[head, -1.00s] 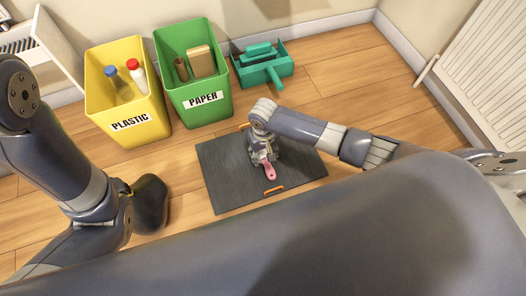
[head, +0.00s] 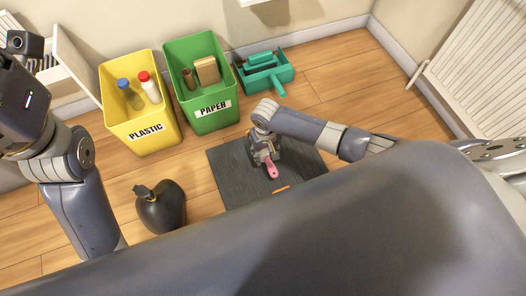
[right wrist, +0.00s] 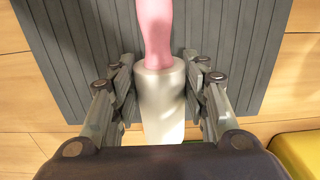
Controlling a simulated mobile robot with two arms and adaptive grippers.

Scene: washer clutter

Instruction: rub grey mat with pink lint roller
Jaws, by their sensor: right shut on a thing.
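The grey mat (head: 230,182) lies on the wooden floor, dark and ribbed, with orange marks at its edges. The pink lint roller (head: 272,170) is over the mat, its pink handle pointing to the front in the head view. In the right wrist view, its white roll (right wrist: 160,108) sits between the fingers of my right gripper (right wrist: 158,66), which is shut on it. My right gripper (head: 265,156) also shows in the head view, low over the mat. Whether the roll touches the mat is hidden. My left arm is raised at the left edge; its fingers do not show.
A yellow PLASTIC bin (head: 146,132) holds two bottles. A green PAPER bin (head: 203,118) holds a brown tube and a box. A black bag (head: 160,208) sits left of the mat. A radiator (head: 480,75) is at the right.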

